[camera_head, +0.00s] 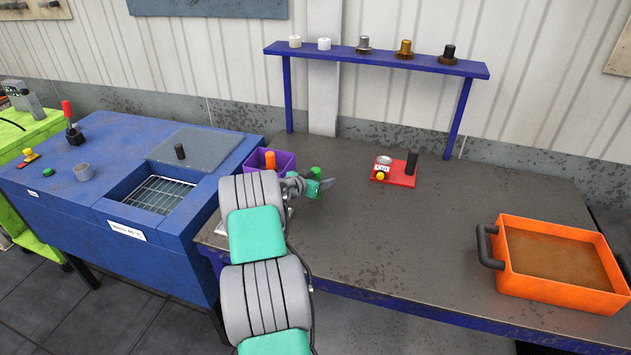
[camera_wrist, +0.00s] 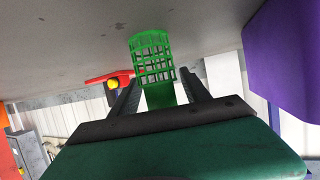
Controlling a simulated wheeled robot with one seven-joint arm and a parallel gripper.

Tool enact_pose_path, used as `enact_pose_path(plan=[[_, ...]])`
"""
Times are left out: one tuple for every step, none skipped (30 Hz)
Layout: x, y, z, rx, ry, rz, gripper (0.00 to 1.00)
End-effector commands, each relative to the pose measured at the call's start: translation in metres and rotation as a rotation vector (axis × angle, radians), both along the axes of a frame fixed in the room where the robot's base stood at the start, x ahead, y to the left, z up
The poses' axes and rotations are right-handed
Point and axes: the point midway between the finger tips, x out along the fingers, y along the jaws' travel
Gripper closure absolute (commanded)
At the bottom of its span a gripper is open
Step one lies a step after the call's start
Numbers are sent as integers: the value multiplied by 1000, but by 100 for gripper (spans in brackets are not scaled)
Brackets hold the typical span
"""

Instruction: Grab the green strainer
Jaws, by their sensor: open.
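The green strainer (camera_wrist: 153,50), an open lattice basket with a solid green lower part, shows in the wrist view. It stands in the picture between the two grey fingers of my gripper (camera_wrist: 160,74). The fingers are spread, one on each side of it; whether either touches it I cannot tell. In the head view my gripper (camera_head: 318,186) is low over the left part of the grey table, just right of the purple bin. A small green piece (camera_head: 315,172) beside it looks like the strainer, mostly hidden by my gripper.
The purple bin (camera_head: 284,161) holds an orange-topped item. It is close by in the wrist view (camera_wrist: 282,60). A red plate (camera_head: 400,177) with a black post is right of my gripper. An orange tray (camera_head: 507,275) is far right. A blue shelf (camera_head: 380,57) stands behind. The table's middle is clear.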

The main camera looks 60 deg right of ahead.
Motion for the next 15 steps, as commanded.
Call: enact_pose_path(plan=[[0, -2, 0, -1, -1, 1, 45], [1, -2, 0, -1, -2, 1, 45], [1, -2, 0, -1, -2, 2, 45], [1, -2, 0, -1, -2, 2, 45], [1, -2, 0, -1, -2, 2, 45], [1, -2, -1, -1, -2, 2, 45], [1, -2, -1, -1, -2, 1, 47], [1, -2, -1, 0, -2, 1, 49], [1, -2, -1, 0, -1, 2, 52], [1, -2, -1, 0, -1, 2, 55], [1, -2, -1, 0, -1, 2, 57], [1, -2, -1, 0, -1, 2, 61], [1, -2, -1, 0, -1, 2, 63], [1, -2, -1, 0, -1, 2, 66], [1, -2, -1, 0, -1, 2, 69]])
